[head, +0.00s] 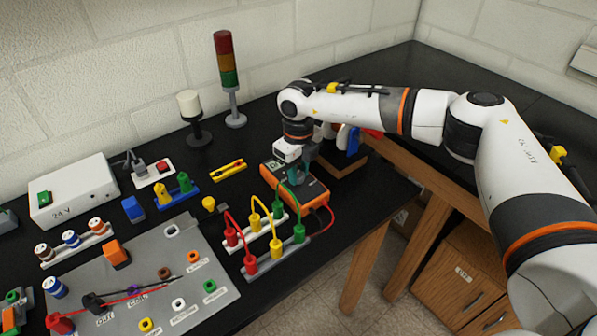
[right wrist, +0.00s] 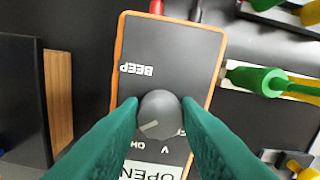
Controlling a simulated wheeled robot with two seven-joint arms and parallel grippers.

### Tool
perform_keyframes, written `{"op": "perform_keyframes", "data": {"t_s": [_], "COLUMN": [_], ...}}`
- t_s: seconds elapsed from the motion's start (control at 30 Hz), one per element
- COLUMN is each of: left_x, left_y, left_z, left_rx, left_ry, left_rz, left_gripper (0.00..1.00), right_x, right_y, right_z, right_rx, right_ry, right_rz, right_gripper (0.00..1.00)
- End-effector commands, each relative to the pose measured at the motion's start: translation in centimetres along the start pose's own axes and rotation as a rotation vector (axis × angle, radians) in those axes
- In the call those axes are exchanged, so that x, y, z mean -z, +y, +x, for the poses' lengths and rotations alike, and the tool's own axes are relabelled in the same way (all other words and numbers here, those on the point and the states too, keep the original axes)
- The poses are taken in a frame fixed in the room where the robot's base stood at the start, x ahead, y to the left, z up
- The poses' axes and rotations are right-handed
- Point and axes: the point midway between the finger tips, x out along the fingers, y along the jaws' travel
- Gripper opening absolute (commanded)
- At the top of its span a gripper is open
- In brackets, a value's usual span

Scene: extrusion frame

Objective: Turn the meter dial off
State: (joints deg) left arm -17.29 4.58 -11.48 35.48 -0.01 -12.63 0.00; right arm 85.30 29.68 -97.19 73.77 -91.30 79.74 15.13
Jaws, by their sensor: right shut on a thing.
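The meter (head: 293,190) is an orange-edged box with a dark face, lying on the black bench below my right gripper. In the right wrist view its face (right wrist: 180,55) carries the word BEEP, other partly covered lettering and a pale display reading OPEN. The round grey dial (right wrist: 159,112) has a light pointer mark slanting toward the lower left of that picture. My right gripper (head: 296,172) reaches down over the meter. Its two green fingers (right wrist: 160,115) are shut on the dial, one on each side. My left gripper is not in view.
Red, yellow and green plugs with looped leads (head: 265,225) stand close beside the meter. A grey panel (head: 190,300) with sockets lies at front left. A 24 V box (head: 73,190) and a signal tower (head: 228,80) stand farther back.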

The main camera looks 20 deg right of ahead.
Motion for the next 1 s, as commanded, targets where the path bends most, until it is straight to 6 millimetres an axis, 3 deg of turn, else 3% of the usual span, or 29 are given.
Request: {"op": "perform_keyframes", "data": {"t_s": [0.4,1.0], "left_x": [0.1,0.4], "left_y": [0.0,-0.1], "left_z": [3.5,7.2], "left_rx": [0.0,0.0], "left_ry": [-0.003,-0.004], "left_rz": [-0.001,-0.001], "left_gripper": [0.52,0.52], "right_x": [0.1,0.1], "right_y": [0.1,0.2], "right_z": [0.4,0.3], "right_rx": [0.001,-0.001], "right_ry": [0.003,0.001], "right_rz": [-0.359,-0.929], "right_gripper": [0.07,0.07]}}
